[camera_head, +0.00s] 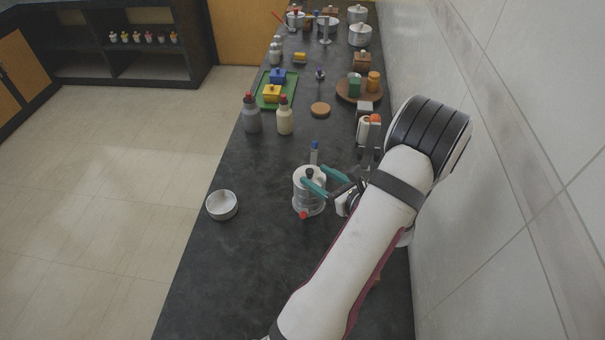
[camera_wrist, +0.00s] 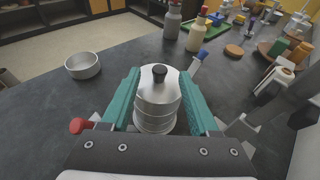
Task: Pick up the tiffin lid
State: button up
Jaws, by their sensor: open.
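A steel tiffin stands upright on the dark counter, with its steel lid (camera_head: 306,176) on top and a black knob (camera_head: 309,172) at the lid's middle. In the wrist view the lid (camera_wrist: 150,82) and its knob (camera_wrist: 159,72) lie between my teal fingers. My gripper (camera_head: 314,180) is open, with one finger on each side of the tiffin's upper part. The stacked body (camera_wrist: 155,115) shows below the lid. I cannot tell whether the fingers touch the lid. My arm comes from the right and hides some of the counter.
A round steel bowl (camera_head: 222,205) sits to the left near the counter edge. Two bottles with red caps (camera_head: 252,115) (camera_head: 284,116) and a green tray (camera_head: 270,97) stand farther back. A blue-topped item (camera_head: 314,152) is close behind the tiffin. The tiled wall runs along the right.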

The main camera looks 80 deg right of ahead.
aim_at(310, 171)
jog(key=x, duration=0.3)
jog(key=shift+w+d, duration=0.25)
jog(key=shift+w, duration=0.05)
jog(key=shift+r, duration=0.1)
grip_shut()
